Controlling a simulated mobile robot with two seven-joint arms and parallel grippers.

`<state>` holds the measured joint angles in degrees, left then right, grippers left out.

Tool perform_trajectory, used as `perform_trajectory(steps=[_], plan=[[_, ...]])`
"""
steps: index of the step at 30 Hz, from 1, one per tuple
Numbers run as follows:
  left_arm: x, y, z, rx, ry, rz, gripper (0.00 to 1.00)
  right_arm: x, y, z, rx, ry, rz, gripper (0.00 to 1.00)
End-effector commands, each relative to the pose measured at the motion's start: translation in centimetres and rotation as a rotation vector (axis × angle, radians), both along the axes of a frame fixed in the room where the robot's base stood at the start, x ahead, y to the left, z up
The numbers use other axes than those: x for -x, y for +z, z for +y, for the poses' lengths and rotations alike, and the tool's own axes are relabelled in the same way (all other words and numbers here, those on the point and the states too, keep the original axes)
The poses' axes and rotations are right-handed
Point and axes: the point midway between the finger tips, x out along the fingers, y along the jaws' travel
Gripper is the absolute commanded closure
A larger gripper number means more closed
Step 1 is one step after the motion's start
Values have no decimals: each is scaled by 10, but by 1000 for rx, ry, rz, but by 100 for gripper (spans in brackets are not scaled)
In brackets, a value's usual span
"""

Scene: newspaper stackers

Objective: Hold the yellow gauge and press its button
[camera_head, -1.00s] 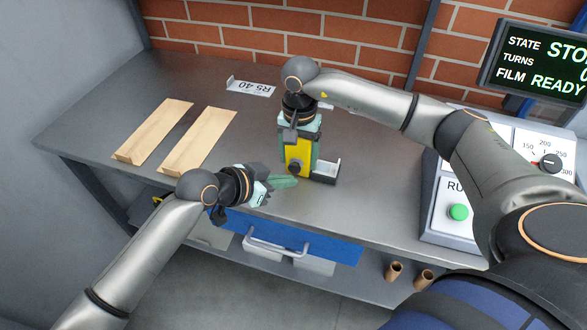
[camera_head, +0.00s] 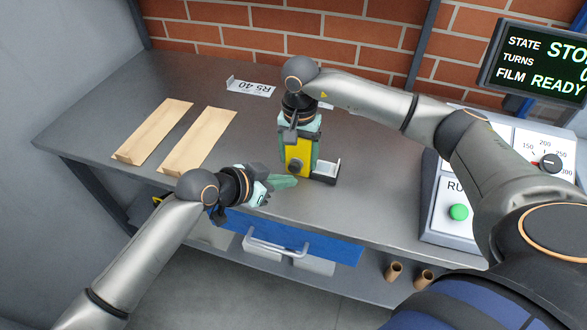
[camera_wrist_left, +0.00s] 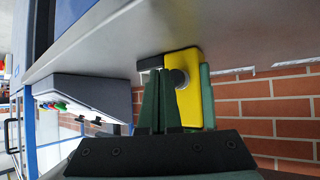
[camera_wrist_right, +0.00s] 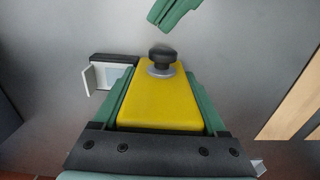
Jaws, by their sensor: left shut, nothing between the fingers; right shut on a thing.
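The yellow gauge (camera_head: 299,153) stands on the bench in front of the brick wall. My right gripper (camera_head: 301,150) comes down from above and is shut on it, one green finger along each side, as the right wrist view shows on the gauge (camera_wrist_right: 160,100). The gauge's dark round button (camera_wrist_right: 162,56) faces the front; it also shows in the head view (camera_head: 296,166). My left gripper (camera_head: 290,181) is shut and empty, its tips just in front of and below the button, apart from it in the right wrist view.
Two cardboard pieces (camera_head: 198,142) lie at left, and a label holder (camera_head: 251,88) stands behind. A control panel with a green button (camera_head: 459,212) is at right. The bench front is clear.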

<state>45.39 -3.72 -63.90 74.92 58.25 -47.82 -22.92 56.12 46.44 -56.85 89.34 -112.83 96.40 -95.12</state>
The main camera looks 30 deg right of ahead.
Motion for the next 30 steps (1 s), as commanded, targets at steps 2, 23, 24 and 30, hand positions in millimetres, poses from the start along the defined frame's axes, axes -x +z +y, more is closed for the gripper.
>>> perform_trajectory(steps=[2, 23, 24, 30], plan=[[0, 0, -1, 0, 0, 0, 100, 0, 1, 0, 0, 0, -1, 100], [-6, 1, -7, 1, 0, 0, 100, 0, 1, 0, 0, 0, -1, 100], [-6, 1, -8, 1, 0, 0, 100, 0, 1, 0, -1, 0, -2, 100], [-8, 1, -10, 1, 0, 0, 100, 0, 1, 0, 0, 0, -1, 100]])
